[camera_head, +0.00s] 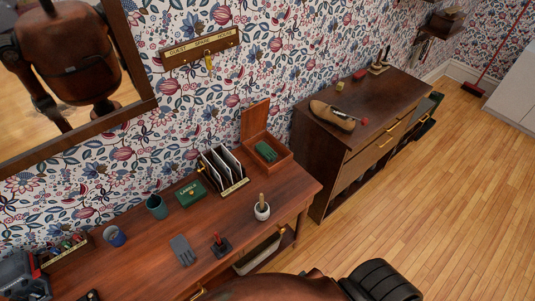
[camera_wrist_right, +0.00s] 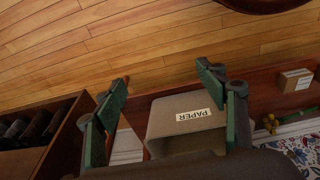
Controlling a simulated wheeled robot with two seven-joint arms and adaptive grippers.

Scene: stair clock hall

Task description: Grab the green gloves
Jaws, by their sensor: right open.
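A dark green folded item (camera_head: 266,152), which looks like the green gloves, lies in an open wooden box (camera_head: 284,160) at the back right of the near desk. The box lid is tilted up against the wall. The gloves do not show clearly in the right wrist view. My right gripper (camera_wrist_right: 163,78) is open and empty, with its two green-padded fingers wide apart above a bin labelled PAPER (camera_wrist_right: 160,120). The right gripper is not visible in the head view, and I see no left gripper.
The desk (camera_head: 145,265) holds a letter rack (camera_head: 222,168), a green tin (camera_head: 190,193), cups, a grey flat item (camera_head: 183,250), a stamp (camera_head: 220,243) and a white pot (camera_head: 262,211). A cabinet (camera_head: 375,95) with a shoe (camera_head: 332,115) stands right. The wooden floor (camera_head: 450,170) is clear.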

